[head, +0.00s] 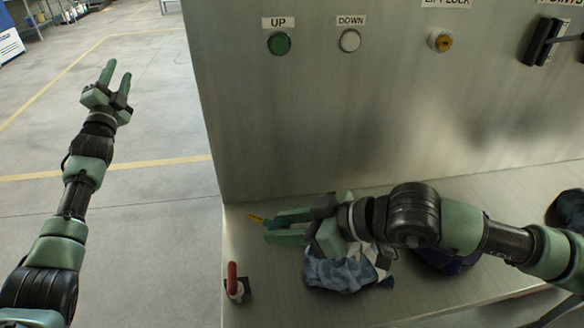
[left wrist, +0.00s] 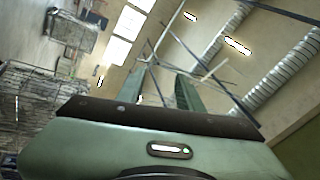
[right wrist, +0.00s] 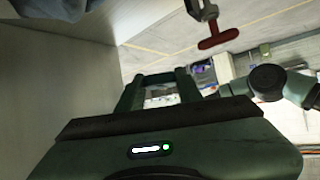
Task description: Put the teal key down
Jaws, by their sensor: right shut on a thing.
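My right gripper (head: 272,228) is low over the left part of the metal ledge (head: 250,252), its fingers pointing left. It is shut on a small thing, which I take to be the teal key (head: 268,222). A small orange-yellow piece (head: 256,217) sticks out past the fingertips. The fingers hide most of the key, and I cannot make it out clearly in the right wrist view, where the gripper (right wrist: 157,80) also shows. My left gripper (head: 116,78) is open and empty, up over the floor at the left.
A blue-grey patterned bag (head: 335,272) lies on the ledge below my right gripper. A dark blue bag (head: 445,262) lies partly behind my right arm, and a dark one (head: 570,210) at the right edge. A red handle (head: 232,278) stands at the ledge's left edge. Labelled buttons (head: 279,43) are on the upright panel.

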